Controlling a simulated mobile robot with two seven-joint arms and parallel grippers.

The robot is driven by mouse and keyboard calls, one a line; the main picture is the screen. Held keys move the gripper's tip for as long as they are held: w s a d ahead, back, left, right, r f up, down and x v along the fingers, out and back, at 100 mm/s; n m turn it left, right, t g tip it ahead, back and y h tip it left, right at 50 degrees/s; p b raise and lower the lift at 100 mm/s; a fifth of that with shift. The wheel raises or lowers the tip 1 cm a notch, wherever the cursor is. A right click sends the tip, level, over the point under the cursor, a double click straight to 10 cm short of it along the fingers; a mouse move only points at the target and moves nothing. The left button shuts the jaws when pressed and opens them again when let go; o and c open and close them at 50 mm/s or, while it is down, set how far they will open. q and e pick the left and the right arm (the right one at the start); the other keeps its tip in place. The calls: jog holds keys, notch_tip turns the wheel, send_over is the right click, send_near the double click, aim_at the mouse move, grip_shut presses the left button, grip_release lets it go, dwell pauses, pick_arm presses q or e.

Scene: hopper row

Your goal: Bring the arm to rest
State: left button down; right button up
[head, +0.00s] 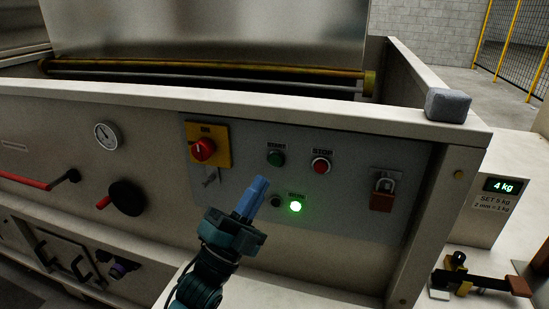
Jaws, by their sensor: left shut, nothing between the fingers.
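My left gripper (253,195) is shut and empty, its blue fingers pointing up in front of the lower part of the grey control panel (340,215). The fingertips are just left of a small dark knob (276,201) and a lit green lamp (295,207); I cannot tell whether they touch the panel. Above are a green START button (275,158) and a red STOP button (320,166). A red rotary switch on a yellow plate (222,157) is at the panel's upper left. My right gripper is not in view.
A gauge (107,135), a black round knob (126,197) and a red lever (25,181) are on the left. A display reading 4 kg (503,186) is at right. A grey block (447,105) sits on the hopper's corner.

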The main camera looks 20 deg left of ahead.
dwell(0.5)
pick_arm(q)
jog(key=s+f+n+g+y+p, duration=0.3)
jog(key=s+f+n+g, duration=0.3)
jog(key=f, duration=0.6)
jog(key=s+f+n+g+y+p, duration=0.4)
jog(key=s+f+n+g+p, duration=0.2)
jog(key=s+f+n, duration=0.4)
jog(key=shift+s+d+f+n+g+y+p, duration=0.25)
jog(key=shift+f+n+g, duration=0.35)
jog(key=shift+f+n, duration=0.3)
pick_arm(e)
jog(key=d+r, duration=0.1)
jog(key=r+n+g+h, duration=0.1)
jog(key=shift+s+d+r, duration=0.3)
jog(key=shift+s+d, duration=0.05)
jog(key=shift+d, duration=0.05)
